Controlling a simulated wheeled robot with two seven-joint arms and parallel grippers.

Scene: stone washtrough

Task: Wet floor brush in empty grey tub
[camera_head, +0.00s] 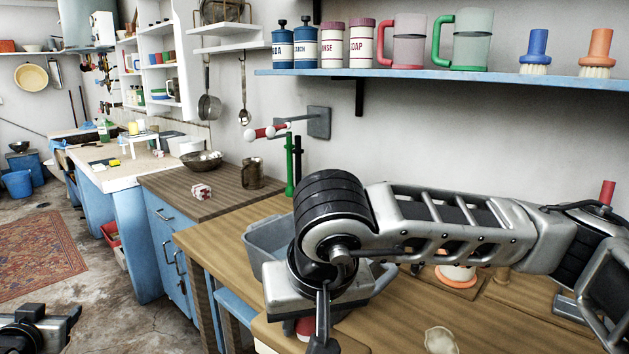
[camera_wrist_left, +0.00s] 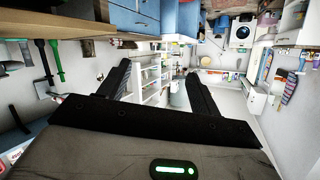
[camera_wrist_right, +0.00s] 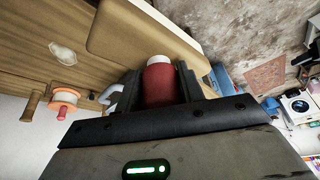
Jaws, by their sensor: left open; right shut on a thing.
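The grey tub (camera_head: 265,235) stands on the wooden counter in the head view, partly hidden behind my right arm; its inside is mostly hidden. My right gripper (camera_head: 318,335) is low in front of the tub and shut on a red handle with a pale end (camera_head: 305,326). The red handle (camera_wrist_right: 160,85) also shows between the fingers in the right wrist view. Its brush end is not visible, so I cannot tell which brush it is. My left gripper (camera_wrist_left: 160,85) is open and empty; part of it shows at the bottom left of the head view (camera_head: 45,325).
A blue shelf (camera_head: 450,75) above holds canisters, mugs, a blue brush (camera_head: 536,52) and an orange brush (camera_head: 598,52). An orange-and-white object (camera_head: 456,276) and a pale lump (camera_head: 440,340) are on the counter.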

